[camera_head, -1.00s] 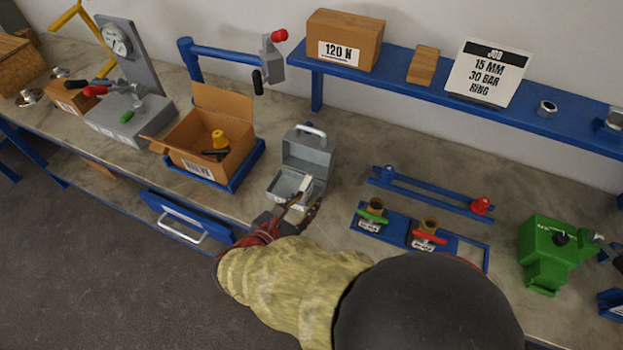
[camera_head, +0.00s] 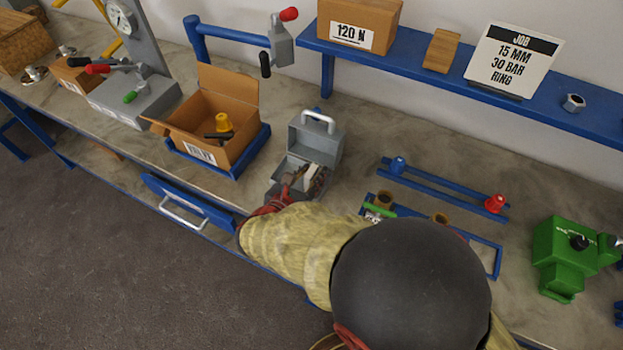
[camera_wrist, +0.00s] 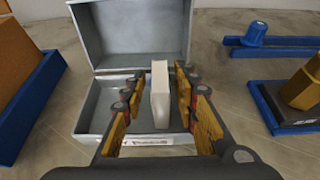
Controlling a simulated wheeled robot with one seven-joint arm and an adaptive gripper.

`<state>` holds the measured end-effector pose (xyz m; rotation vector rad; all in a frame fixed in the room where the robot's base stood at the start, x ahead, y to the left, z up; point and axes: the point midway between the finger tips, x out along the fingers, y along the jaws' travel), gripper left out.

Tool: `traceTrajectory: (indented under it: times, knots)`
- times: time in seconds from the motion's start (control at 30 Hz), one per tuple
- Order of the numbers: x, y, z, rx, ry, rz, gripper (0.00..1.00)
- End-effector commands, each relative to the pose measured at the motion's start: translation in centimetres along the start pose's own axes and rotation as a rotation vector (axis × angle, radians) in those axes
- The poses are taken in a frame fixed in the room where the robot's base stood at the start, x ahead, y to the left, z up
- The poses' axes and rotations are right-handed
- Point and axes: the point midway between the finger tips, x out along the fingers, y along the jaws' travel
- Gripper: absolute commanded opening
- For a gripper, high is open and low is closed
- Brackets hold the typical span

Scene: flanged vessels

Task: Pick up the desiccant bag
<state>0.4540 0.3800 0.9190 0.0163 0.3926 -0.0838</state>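The desiccant bag (camera_wrist: 160,96) is a white upright block inside the open grey metal box (camera_wrist: 87,116). In the head view the bag (camera_head: 313,176) shows as a small white piece in the box (camera_head: 313,140). My gripper (camera_wrist: 157,110) is open, with its yellow-padded fingers on both sides of the bag, reaching into the box. A gap shows between the bag and the left finger; the right finger is closer, and I cannot tell if it touches.
A cardboard box (camera_head: 222,116) in a blue tray stands left of the grey box. Blue rails (camera_head: 440,187) with fittings lie to the right. A green vessel (camera_head: 565,255) stands farther right. The grey box's raised lid (camera_wrist: 135,30) stands behind the bag.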

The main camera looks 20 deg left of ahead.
Motion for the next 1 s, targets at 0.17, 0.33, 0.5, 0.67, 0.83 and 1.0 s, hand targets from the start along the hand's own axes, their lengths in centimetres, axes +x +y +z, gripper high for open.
traceTrajectory:
  times: [0.17, 0.33, 0.5, 0.67, 0.83, 1.0]
  knots:
    - [-0.05, 0.00, 0.04, 0.000, 0.000, 0.000, 0.28]
    - [-0.06, -0.01, 0.03, 0.000, 0.000, 0.000, 0.18]
    - [-0.06, -0.02, 0.02, 0.000, 0.000, 0.000, 0.09]
    - [-0.07, -0.02, 0.01, 0.000, 0.000, 0.000, 0.00]
    - [-0.07, -0.02, 0.02, 0.000, 0.000, 0.000, 0.00]
    - [-0.08, -0.01, 0.06, 0.001, 0.000, -0.001, 0.00]
